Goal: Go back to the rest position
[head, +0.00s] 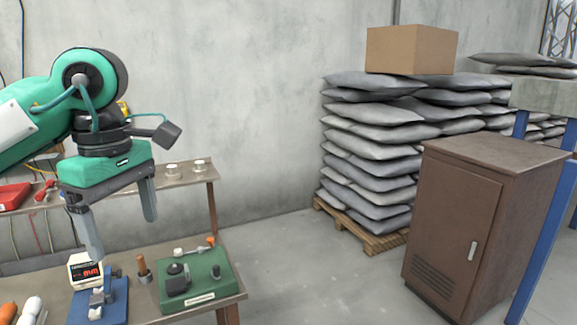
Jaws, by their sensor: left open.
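My left gripper (123,238) hangs from the green arm at the left of the head view. Its two grey fingers point down and are spread wide apart, with nothing between them. The fingers are above the back of the workbench (237,283). The near finger's tip shows just above a white and black device with a red display (84,270); I cannot tell how large the gap is. My right gripper is not in view.
A green fixture (213,283) and a blue fixture (110,312) sit on the bench. An orange-topped part (144,268) stands between them. Two small round pieces (172,170) (199,165) sit on the raised shelf (190,178). A brown cabinet (450,235) and stacked sacks (370,150) stand right. Floor between is clear.

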